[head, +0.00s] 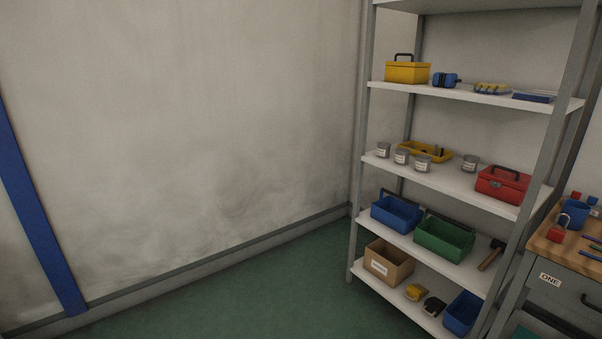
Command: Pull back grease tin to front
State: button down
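Several small grey tins with pale labels stand upright on the middle shelf (450,184) of a grey metal rack. Three form a row near the shelf's front left: one at the left end (383,150), one in the middle (401,157) and one at the right end (422,164). Another grey tin (470,163) stands apart to their right, farther back on the shelf. The labels are too small to read, so I cannot tell which tin holds grease. My gripper is not in view.
A yellow open tray (436,153) lies behind the tin row. A red toolbox (503,185) sits at the shelf's right end. Other shelves hold bins and tools. A workbench (570,262) adjoins the rack's right. Green floor (240,300) lies clear to the left.

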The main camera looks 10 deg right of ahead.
aim_at(470, 162)
jog(key=i+l+z, duration=0.6)
jog(key=i, duration=0.25)
jog(key=i+l, duration=0.15)
jog(key=l, duration=0.15)
jog(key=i+l+z, duration=0.1)
jog(key=l, duration=0.2)
jog(key=i+l, duration=0.15)
jog(key=l, duration=0.15)
jog(key=j+z, duration=0.3)
jog(key=j, duration=2.05)
jog(key=i, duration=0.1)
